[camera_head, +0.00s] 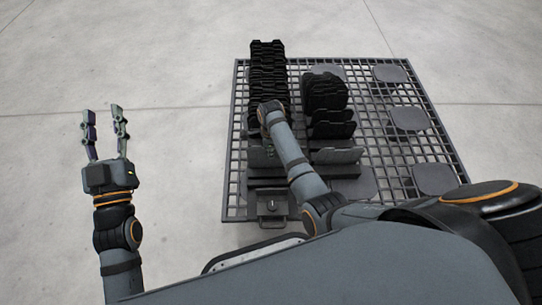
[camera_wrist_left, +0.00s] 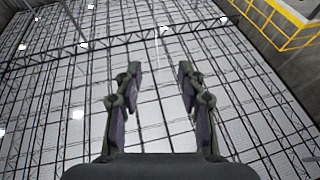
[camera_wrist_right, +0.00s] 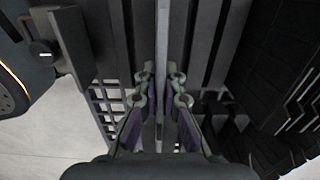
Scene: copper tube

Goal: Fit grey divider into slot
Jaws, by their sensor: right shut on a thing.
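My right gripper (camera_wrist_right: 162,98) is shut on a thin grey divider (camera_wrist_right: 162,45), which shows edge-on between the fingers in the right wrist view. In the head view my right wrist covers that gripper, over the left rack (camera_head: 270,205) with its row of black dividers (camera_head: 267,65). A grey plate (camera_head: 260,158) shows in the left rack just below the wrist; I cannot tell if it is the held one. The slot under the fingers is hidden. My left gripper (camera_head: 103,110) is open and empty off to the left, also seen open in the left wrist view (camera_wrist_left: 157,85).
A second stack of black dividers (camera_head: 325,92) stands to the right, with a grey plate (camera_head: 337,155) at its near end. Both rows stand on a grid table (camera_head: 385,150) with round-cornered pads (camera_head: 409,119) at right. The floor around my left gripper is clear.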

